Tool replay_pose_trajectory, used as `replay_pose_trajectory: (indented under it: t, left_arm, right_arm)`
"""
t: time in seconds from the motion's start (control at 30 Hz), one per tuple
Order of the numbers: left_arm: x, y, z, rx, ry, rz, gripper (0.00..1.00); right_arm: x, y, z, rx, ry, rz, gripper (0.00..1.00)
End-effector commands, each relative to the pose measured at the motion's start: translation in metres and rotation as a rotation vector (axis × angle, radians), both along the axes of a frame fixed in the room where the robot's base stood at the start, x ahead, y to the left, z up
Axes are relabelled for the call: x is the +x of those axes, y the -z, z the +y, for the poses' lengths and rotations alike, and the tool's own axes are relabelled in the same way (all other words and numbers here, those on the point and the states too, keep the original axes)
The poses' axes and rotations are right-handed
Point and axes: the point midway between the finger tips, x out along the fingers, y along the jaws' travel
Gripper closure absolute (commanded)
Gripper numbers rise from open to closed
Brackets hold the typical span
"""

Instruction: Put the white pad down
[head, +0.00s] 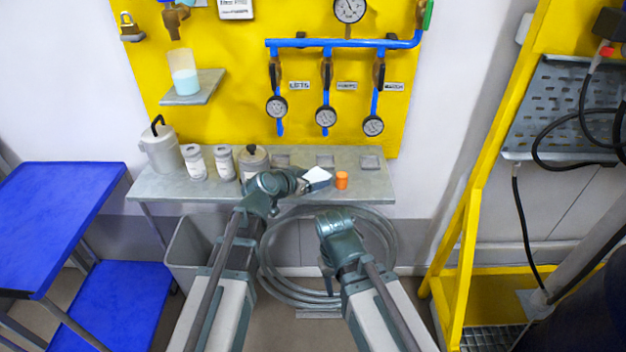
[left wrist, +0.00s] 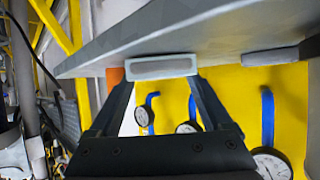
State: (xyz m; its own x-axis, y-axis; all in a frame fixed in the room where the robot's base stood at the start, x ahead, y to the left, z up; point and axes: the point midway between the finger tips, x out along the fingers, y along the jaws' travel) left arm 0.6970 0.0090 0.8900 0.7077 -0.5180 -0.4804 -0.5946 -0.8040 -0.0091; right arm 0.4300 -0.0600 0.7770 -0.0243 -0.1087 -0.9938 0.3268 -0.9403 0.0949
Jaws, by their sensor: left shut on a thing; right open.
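The white pad (head: 317,174) is at the tip of my left gripper (head: 314,184), above the front part of the grey shelf (head: 228,189). My left gripper is shut on it. In the left wrist view the white pad (left wrist: 160,67) sits between the two fingertips, close to the shelf surface (left wrist: 200,35); I cannot tell whether they touch. My right gripper (head: 327,282) is open and empty, low in front of the shelf, its fingers mostly hidden by its own wrist.
An orange cylinder (head: 342,180) stands just right of the pad. Grey square pads (head: 370,162) lie along the back of the shelf. White jars (head: 224,162) and a lidded pot (head: 254,162) stand to the left. A coiled hose (head: 285,282) hangs below.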

Motion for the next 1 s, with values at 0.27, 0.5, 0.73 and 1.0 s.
replay_pose_trajectory:
  t: [0.27, 0.5, 0.73, 1.0]
  left_arm:
    - [0.0, 0.002, 0.0, 0.0, 0.0, 0.0, 0.0]
    - [-0.006, -0.006, 0.003, 0.0, -0.001, 0.0, 0.0]
    - [-0.039, -0.031, 0.027, 0.0, -0.003, 0.0, 0.0]
    - [-0.072, -0.052, 0.052, 0.0, -0.001, 0.0, 0.0]
  right_arm:
    - [0.0, 0.002, 0.0, 0.0, 0.0, 0.0, 0.5]
    - [0.0, -0.006, 0.0, 0.0, 0.0, 0.0, 0.5]
    - [0.0, -0.031, 0.0, 0.0, 0.0, 0.0, 0.5]
    - [0.0, -0.052, 0.0, 0.0, 0.001, 0.0, 0.5]
